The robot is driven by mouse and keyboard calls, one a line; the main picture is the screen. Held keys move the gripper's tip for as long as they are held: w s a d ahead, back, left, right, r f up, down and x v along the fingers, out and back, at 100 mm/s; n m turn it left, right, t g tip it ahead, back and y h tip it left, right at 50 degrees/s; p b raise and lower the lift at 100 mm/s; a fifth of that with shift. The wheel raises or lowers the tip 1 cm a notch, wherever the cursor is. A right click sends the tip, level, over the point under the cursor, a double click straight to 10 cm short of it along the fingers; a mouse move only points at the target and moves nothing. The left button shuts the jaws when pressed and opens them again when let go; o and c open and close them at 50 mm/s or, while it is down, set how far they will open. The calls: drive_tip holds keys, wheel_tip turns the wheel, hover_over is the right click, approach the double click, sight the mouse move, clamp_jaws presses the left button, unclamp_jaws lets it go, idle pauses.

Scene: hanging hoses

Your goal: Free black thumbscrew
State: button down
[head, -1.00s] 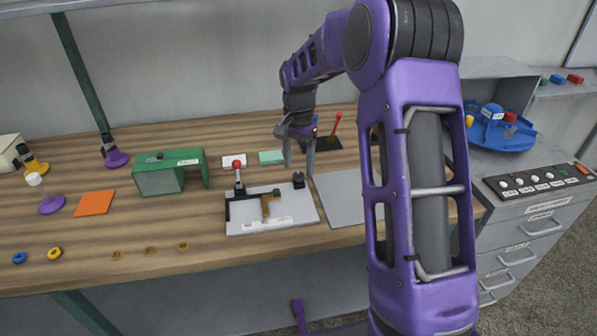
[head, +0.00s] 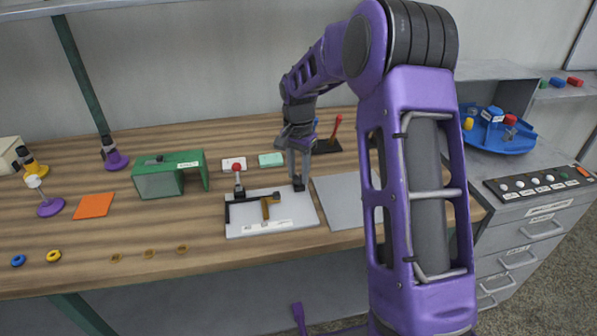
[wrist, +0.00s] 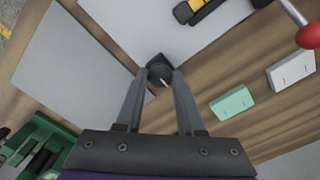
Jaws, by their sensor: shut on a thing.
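The black thumbscrew (wrist: 160,72) sits at a corner of the white plate (head: 270,226) and shows between my fingertips in the wrist view. My gripper (wrist: 160,77) is shut on it from above, with one finger on each side. The plate also carries a brown and black piece (head: 268,206) and a red-knobbed lever (head: 237,168).
A green housing (head: 170,174) stands to the left, and an orange mat (head: 94,205) lies beyond it. A grey sheet (head: 345,200) lies right of the plate. White and mint blocks (head: 270,159) stand behind it. A red stick stand (head: 327,145) is close behind my gripper.

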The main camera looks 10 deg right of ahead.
drive_tip(key=shift+n, duration=0.3)
drive_tip(key=n+p, duration=0.2)
drive_tip(key=shift+r+n, duration=0.15)
drive_tip(key=shift+n, duration=0.15)
drive_tip(key=n+p, duration=0.2)
drive_tip(key=n, duration=0.3)
drive_tip(key=shift+n, duration=0.3)
drive_tip(key=n+p, duration=0.1)
drive_tip(key=n, duration=0.3)
drive_tip(key=shift+n, duration=0.3)
drive_tip(key=shift+n+p, duration=0.85)
drive_tip(key=shift+n, duration=1.35)
drive_tip(key=shift+w, duration=0.1)
drive_tip(key=c, duration=0.5)
unclamp_jaws()
